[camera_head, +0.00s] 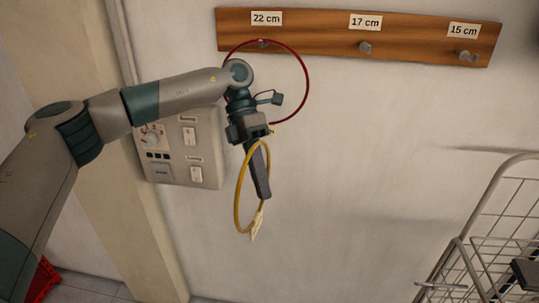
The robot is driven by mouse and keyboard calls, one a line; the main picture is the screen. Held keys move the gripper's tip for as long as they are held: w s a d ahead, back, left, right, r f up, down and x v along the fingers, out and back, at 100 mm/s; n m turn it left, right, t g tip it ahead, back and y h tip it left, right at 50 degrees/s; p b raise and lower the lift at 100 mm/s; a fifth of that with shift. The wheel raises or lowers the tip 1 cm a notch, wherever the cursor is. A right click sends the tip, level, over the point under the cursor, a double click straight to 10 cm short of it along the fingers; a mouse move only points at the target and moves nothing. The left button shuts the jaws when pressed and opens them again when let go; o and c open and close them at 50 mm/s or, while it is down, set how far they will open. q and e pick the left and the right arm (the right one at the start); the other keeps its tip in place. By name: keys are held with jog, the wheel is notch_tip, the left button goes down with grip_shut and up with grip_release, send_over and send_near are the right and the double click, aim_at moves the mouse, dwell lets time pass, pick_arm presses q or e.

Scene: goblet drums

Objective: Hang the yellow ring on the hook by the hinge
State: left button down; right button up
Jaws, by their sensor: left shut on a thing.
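The yellow ring (238,190) carries a pale tag and hangs at the fingers of my left gripper (263,192), which is shut on it. The gripper points down in front of the wall, below the wooden rail (315,31). The rail carries three hooks: one under the "22 cm" label (266,18), a bare hook (365,47) under "17 cm", and a bare hook (467,56) under "15 cm". A red ring (307,80) hangs from the 22 cm hook, partly hidden by my left wrist. I see no hinge. My right gripper is out of view.
A panel of switches and sockets (205,172) is on the wall behind my left forearm. A wire rack (460,243) stands at the lower right. A red crate (42,280) shows at the lower left. The wall below the 17 cm hook is clear.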

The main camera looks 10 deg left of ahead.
pick_arm(q)
jog(key=s+a+f+m+t+y, duration=0.3)
jog(key=s+a+f+m+y, duration=0.2)
jog(key=m, duration=0.7)
jog(key=s+a+f+m+t+y, duration=0.3)
jog(key=s+a+f+m+y, duration=0.3)
jog(key=m, duration=0.6)
jog(key=shift+s+f+m, duration=0.4)
jog(key=shift+s+f, duration=0.45)
jog(key=shift+s, duration=0.15)
